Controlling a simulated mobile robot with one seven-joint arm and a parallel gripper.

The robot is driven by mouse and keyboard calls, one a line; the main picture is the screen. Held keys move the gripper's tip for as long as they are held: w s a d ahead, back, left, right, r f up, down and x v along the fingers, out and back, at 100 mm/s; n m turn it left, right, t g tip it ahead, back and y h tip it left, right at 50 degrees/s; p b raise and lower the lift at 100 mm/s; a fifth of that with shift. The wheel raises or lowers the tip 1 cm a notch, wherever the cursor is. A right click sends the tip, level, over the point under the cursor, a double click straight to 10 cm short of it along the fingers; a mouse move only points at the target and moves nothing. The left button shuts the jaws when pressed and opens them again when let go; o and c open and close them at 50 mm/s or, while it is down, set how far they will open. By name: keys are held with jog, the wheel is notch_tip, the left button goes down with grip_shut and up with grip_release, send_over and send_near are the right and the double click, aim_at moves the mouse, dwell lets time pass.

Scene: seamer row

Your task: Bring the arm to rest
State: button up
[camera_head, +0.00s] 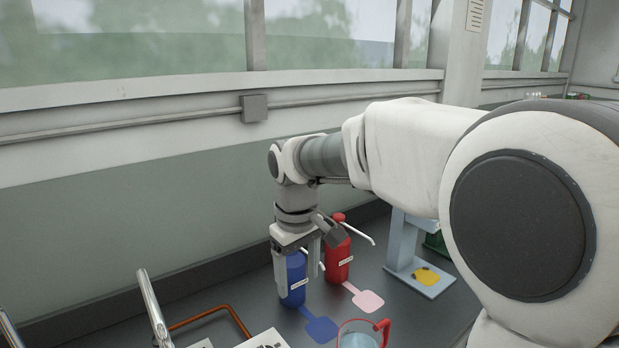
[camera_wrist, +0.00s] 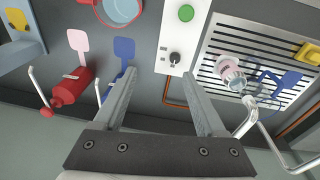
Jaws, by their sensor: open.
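My arm reaches from the right of the head view toward the wall side of the dark worktop, with its wrist bent downward. My gripper (camera_head: 297,278) points down at the blue bottle and overlaps it in the head view. In the wrist view my gripper (camera_wrist: 160,75) has its two fingers spread apart, with nothing held between them. The blue bottle (camera_head: 293,283) stands upright; in the wrist view it is mostly hidden behind the left finger. The red bottle (camera_head: 338,264) stands just right of the gripper and also shows in the wrist view (camera_wrist: 78,85).
A red-handled cup (camera_head: 359,341) stands nearer the front. A pale blue stand (camera_head: 401,243) is on the right. A white control panel (camera_wrist: 180,38) and slatted grate (camera_wrist: 222,68) with a clear container (camera_wrist: 233,78) lie beside the gripper. An orange pipe (camera_head: 205,316) and wall are close.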

jog(key=s+d+r+m+t, duration=0.1)
jog(key=s+d+m, duration=0.3)
jog(key=s+d, duration=0.4)
jog(key=s+d+r+m+t+p, duration=0.1)
jog(key=s+d+r+m+t, duration=0.1)
jog(key=s+d, duration=0.6)
jog(key=s+m+t, duration=0.1)
jog(key=s+m, duration=0.1)
jog(key=s, duration=0.2)
jog(key=shift+s+d+r, duration=0.15)
jog(key=shift+r, duration=0.1)
jog(key=shift+s+f, duration=0.15)
jog(key=shift+s, duration=0.05)
jog(key=c, duration=0.4)
jog(key=shift+o, duration=0.2)
